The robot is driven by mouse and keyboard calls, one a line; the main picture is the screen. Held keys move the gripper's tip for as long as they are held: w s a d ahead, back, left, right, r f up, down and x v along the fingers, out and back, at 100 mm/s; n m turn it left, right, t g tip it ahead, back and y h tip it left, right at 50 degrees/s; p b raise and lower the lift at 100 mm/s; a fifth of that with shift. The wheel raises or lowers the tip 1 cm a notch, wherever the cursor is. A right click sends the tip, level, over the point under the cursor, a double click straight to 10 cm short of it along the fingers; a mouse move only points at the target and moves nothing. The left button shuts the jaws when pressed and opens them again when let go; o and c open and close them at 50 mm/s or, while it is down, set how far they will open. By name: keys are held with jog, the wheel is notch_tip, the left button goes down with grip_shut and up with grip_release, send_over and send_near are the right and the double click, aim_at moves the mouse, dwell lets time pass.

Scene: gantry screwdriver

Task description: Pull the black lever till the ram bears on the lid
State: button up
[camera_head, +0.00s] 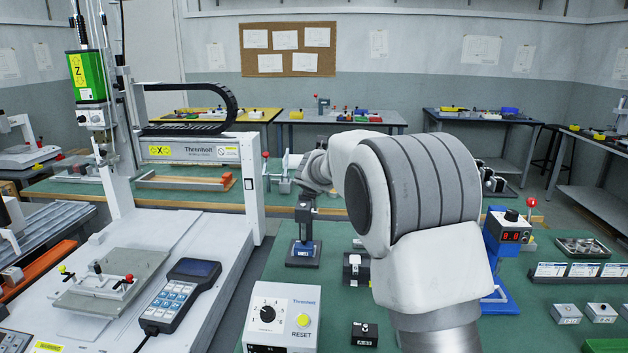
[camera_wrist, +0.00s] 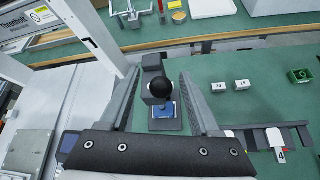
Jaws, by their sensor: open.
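A small grey press stands on the green bench, with its dark column (camera_head: 304,222) and blue-topped base (camera_head: 303,251) showing in the head view. In the wrist view its grey upper part (camera_wrist: 152,64) and blue base area (camera_wrist: 166,110) show. The black ball knob (camera_wrist: 162,88) of the lever lies in the picture between the fingers of my gripper (camera_wrist: 160,80). My gripper is open and holds nothing; I cannot tell how far it is from the knob. The ram and any lid under it cannot be made out. In the head view my arm hides much of the area around the gripper.
A white control box (camera_head: 283,316) with a yellow button stands near on the bench. A black block (camera_head: 356,269) sits right of the press. The white gantry (camera_head: 255,190) rises at left.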

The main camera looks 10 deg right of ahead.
jog(key=p+v, duration=0.1)
jog(key=v, duration=1.3)
jog(key=shift+r, duration=0.2)
jog(key=shift+s, duration=0.2)
jog(key=s+d+m+g+h, duration=0.1)
jog(key=s+d+m+g, duration=0.1)
jog(key=s+d+m, duration=0.5)
jog(key=s+d+m+g+h, duration=0.1)
jog(key=s+d+m, duration=0.1)
jog(key=s+m, duration=0.75)
jog(key=s+a+f+m+g+y, duration=0.15)
jog(key=s+f+m, duration=0.25)
jog(key=s+m, duration=0.45)
jog(key=s+f+m+g+y, duration=0.2)
jog(key=s+f+m, duration=0.3)
jog(key=s, duration=0.7)
notch_tip(320, 180, up, 18)
jog(key=m+p, duration=0.1)
jog(key=p, duration=1.6)
jog(key=shift+a+r, duration=0.2)
jog(key=shift+a, duration=0.1)
jog(key=shift+h, duration=0.25)
